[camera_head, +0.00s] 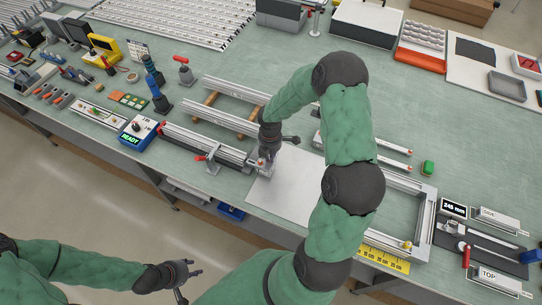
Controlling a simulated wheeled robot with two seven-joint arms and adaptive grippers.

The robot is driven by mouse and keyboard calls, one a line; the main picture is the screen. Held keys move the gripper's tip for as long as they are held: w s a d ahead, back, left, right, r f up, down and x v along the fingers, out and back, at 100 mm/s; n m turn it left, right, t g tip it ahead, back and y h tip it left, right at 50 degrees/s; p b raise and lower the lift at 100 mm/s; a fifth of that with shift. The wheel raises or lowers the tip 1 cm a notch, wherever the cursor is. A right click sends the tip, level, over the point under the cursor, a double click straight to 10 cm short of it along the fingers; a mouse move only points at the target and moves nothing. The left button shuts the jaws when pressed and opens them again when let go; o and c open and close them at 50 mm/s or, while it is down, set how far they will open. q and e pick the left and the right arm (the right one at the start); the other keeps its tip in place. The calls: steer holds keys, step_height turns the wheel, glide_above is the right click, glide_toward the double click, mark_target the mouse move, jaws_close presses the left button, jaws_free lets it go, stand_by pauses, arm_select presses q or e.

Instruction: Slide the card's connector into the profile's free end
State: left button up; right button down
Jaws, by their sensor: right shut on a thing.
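A silver profile (205,142) lies in a clamp fixture with red handles, near the table's front edge. Its right end is beside my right gripper (264,162). My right gripper points down there and is shut on a small pale metal connector (262,170). The connector is partly hidden by the fingers, and I cannot tell whether it touches the profile end or is inside it. A small white card with markings (138,51) stands at the back left, too small to read. My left gripper (190,283) is open and empty, low in front of the table.
A blue box (138,132) reading READY stands left of the fixture. A white sheet (292,186) lies right of it. Loose profiles (220,118) rest on wooden strips behind. An assembled frame (425,215) lies at right. My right arm covers much of the table's middle.

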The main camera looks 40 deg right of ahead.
steer(key=shift+w+a, duration=0.4)
steer(key=shift+w, duration=0.35)
steer(key=shift+w+a, duration=0.4)
steer(key=shift+w, duration=0.4)
steer(key=shift+w+a, duration=0.4)
steer(key=shift+w, duration=0.35)
steer(key=c, duration=1.3)
jaws_free()
step_height(320, 180, up, 12)
steer(key=shift+s, duration=0.1)
